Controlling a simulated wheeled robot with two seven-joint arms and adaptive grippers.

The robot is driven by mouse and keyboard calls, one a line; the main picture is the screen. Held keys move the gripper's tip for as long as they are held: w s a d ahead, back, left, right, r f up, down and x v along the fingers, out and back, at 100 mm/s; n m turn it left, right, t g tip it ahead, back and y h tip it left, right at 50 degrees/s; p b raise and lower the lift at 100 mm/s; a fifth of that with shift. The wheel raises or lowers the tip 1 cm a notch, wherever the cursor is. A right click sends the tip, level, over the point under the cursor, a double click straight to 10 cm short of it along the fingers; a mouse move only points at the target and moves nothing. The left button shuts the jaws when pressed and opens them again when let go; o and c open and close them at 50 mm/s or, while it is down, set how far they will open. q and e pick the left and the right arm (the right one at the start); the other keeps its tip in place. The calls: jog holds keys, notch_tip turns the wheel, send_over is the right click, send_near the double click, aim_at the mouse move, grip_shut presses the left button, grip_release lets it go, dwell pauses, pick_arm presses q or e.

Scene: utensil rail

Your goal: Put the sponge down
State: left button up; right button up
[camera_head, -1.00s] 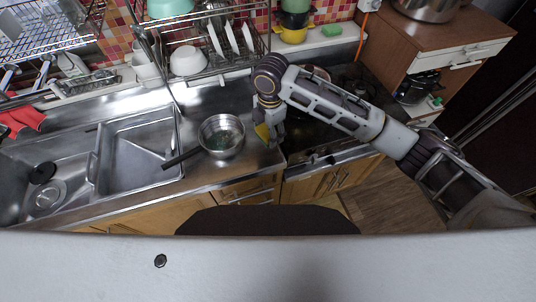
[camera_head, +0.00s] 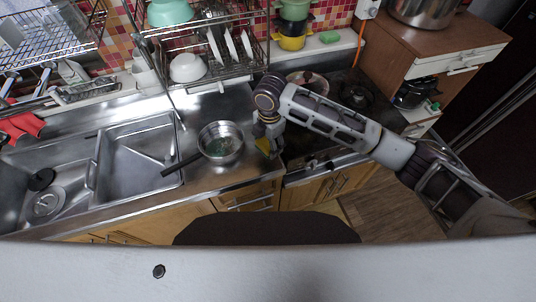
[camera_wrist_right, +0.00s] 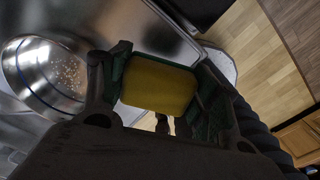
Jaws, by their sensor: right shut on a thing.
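A yellow sponge with a green edge (camera_wrist_right: 160,86) fills the space between the fingers of my right gripper (camera_wrist_right: 163,95) in the right wrist view. The gripper is shut on it. In the head view my right gripper (camera_head: 268,146) is over the counter's front part, just right of the saucepan, with a bit of yellow sponge (camera_head: 263,145) showing beside the fingers. Most of the sponge is hidden there. I cannot tell whether the sponge touches the counter (camera_head: 205,185). My left gripper is not in view.
A steel saucepan (camera_head: 221,141) with a dark handle stands left of the gripper; it also shows in the right wrist view (camera_wrist_right: 45,75). The sink (camera_head: 135,160) is further left. A stove (camera_head: 350,95) with a lidded pot (camera_head: 309,82) lies right, and a dish rack (camera_head: 215,70) stands behind.

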aim_at(268, 149)
jog(key=shift+f, duration=1.6)
jog(key=shift+f, duration=0.1)
jog(key=shift+f+p, duration=0.3)
jog(key=shift+f, duration=1.5)
jog(key=shift+f, duration=0.1)
jog(key=o, duration=1.3)
jog(key=shift+o, duration=0.2)
jog(key=shift+s+d+r+b, duration=0.1)
jog(key=shift+r+b, duration=0.2)
jog(key=shift+r, duration=2.8)
jog(key=shift+s+d+r+b, duration=0.1)
jog(key=shift+r+b, duration=0.2)
jog(key=shift+r, duration=2.75)
